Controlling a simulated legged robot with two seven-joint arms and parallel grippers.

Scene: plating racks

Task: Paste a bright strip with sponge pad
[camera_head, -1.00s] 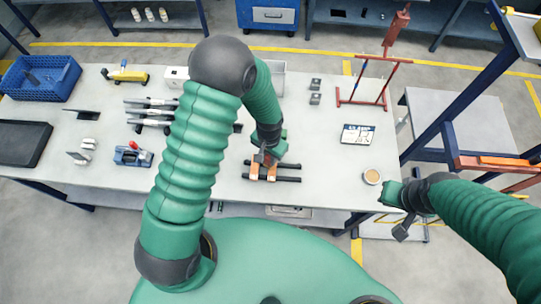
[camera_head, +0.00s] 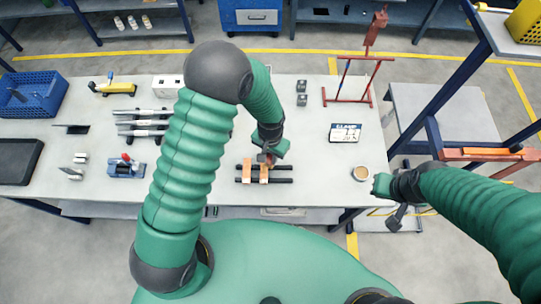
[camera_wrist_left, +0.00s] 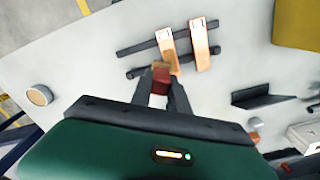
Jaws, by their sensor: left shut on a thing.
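Two copper-coloured strips, the left one (camera_head: 247,171) and the right one (camera_head: 264,174), lie side by side across two black bars (camera_head: 284,181) on the table. In the left wrist view they are the nearer strip (camera_wrist_left: 167,44) and the other strip (camera_wrist_left: 201,45). My left gripper (camera_head: 267,158) is at the far end of the right strip. It is shut on a red-brown sponge pad (camera_wrist_left: 160,78), which appears at the strip's end; I cannot tell whether they touch. My right gripper (camera_head: 396,217) is beyond the table's right edge, its jaws unclear.
A round tan-topped container (camera_head: 361,173) and a label card (camera_head: 346,133) are on the right of the table. A red frame (camera_head: 350,98) stands behind. A blue crate (camera_head: 32,97), black tray (camera_head: 18,160) and tools (camera_head: 141,129) are at left. The table's middle right is clear.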

